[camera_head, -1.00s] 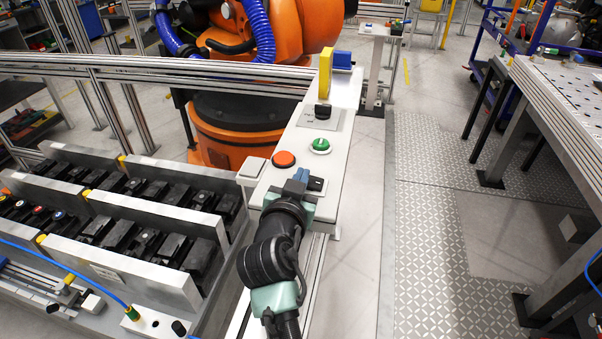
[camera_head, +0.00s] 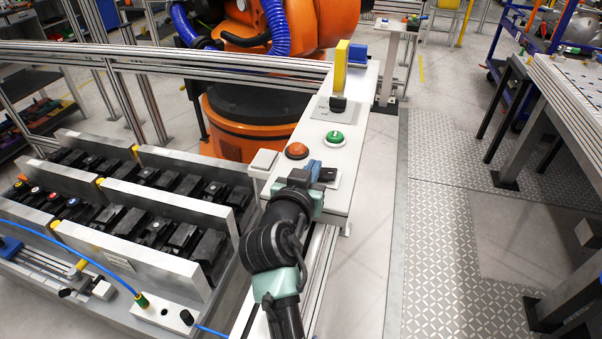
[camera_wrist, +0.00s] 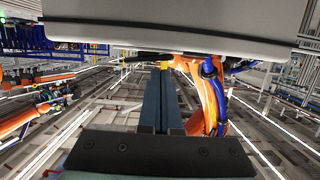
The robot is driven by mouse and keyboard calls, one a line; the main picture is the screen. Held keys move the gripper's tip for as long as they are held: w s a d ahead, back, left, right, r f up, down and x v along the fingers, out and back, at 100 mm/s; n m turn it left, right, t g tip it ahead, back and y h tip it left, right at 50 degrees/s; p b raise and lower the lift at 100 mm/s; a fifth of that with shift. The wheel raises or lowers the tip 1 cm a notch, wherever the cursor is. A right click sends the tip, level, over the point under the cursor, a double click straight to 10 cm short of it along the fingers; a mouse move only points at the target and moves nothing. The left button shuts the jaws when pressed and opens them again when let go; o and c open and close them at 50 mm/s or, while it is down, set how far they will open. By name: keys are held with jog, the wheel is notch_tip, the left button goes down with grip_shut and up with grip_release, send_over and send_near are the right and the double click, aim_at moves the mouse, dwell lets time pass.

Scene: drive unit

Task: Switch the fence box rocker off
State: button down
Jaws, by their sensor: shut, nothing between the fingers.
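The fence box (camera_head: 345,141) is a long pale box on a rail, with several controls on top. A small dark rocker (camera_head: 328,174) sits on a light plate at its near end, partly hidden by my gripper. My gripper (camera_head: 314,167) is at the rocker's left, its blue-grey fingers shut and empty; I cannot tell if they touch it. In the wrist view the shut fingers (camera_wrist: 160,101) point ahead below a large pale surface (camera_wrist: 180,27). The rocker is not visible there, and its on or off position cannot be made out.
An orange button (camera_head: 297,151), a green knob (camera_head: 334,138) and a black switch with a yellow upright piece (camera_head: 340,66) are farther along the box. A pale square block (camera_head: 264,160) is at its left. Metal fence rails and bins of black parts (camera_head: 150,226) lie left. Floor is open right.

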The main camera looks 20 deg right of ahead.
jog(key=r, duration=0.1)
jog(key=r+p, duration=0.1)
jog(key=r, duration=0.1)
jog(key=shift+a+r, duration=0.2)
jog(key=shift+a, duration=0.2)
jog(key=b+v, duration=0.3)
jog(key=v, duration=0.6)
jog(key=shift+s+a, duration=0.15)
jog(key=shift+a, duration=0.2)
jog(key=shift+f, duration=0.1)
